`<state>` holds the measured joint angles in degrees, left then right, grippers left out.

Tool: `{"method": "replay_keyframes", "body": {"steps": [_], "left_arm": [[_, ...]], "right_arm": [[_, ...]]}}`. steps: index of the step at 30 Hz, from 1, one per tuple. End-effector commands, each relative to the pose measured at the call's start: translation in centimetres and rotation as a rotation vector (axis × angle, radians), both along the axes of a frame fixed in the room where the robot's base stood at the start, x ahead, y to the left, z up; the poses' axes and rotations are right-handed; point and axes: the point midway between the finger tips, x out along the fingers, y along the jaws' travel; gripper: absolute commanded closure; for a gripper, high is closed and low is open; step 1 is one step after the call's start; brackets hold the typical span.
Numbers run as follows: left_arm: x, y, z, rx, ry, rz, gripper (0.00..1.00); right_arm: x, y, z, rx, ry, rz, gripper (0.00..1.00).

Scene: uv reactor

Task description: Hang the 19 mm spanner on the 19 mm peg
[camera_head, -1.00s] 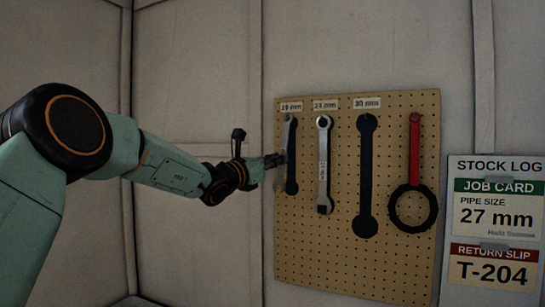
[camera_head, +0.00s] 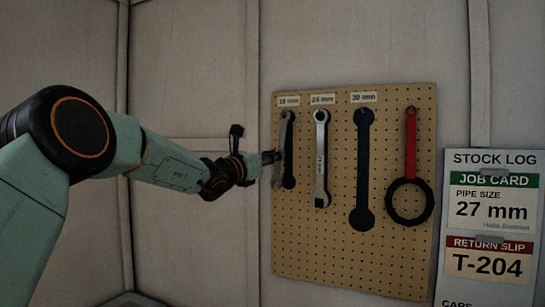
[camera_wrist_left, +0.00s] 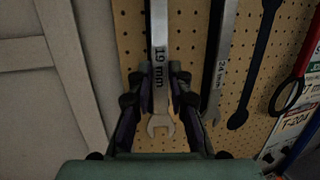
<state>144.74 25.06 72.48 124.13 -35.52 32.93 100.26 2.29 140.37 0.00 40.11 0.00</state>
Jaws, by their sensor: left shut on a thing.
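The silver 19 mm spanner (camera_head: 281,148) is upright in front of the left end of the pegboard, beside and partly over its dark outline (camera_head: 289,172). Its upper end is near the top of that outline, under the 19 mm label (camera_head: 289,101). The peg is hidden, and I cannot tell whether the spanner is on it. My left gripper (camera_head: 271,157) is shut on the spanner's lower shaft. In the left wrist view the fingers (camera_wrist_left: 160,82) flank the shaft of the spanner (camera_wrist_left: 158,35), marked 19 mm, with its open jaw below them. My right gripper is not in view.
The pegboard (camera_head: 330,250) also carries a 24 mm spanner (camera_head: 321,160) to the right, a dark 30 mm outline (camera_head: 363,165) and a red-handled ring tool (camera_head: 410,150). A stock log board (camera_head: 490,220) stands at far right. The wall left of the pegboard is bare.

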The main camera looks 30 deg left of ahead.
Motion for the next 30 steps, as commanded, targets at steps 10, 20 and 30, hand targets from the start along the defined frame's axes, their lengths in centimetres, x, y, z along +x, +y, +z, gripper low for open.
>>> {"method": "replay_keyframes", "body": {"steps": [10,20,30], "left_arm": [[0.0,0.0,0.0,0.000,-0.001,0.000,0.55],[-0.1,0.1,-0.1,-0.001,0.001,0.001,0.55],[-3.8,0.9,-0.6,-0.007,-0.001,0.001,0.55]], "right_arm": [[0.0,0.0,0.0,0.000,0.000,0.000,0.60],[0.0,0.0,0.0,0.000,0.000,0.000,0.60],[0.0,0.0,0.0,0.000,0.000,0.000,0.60]]}}
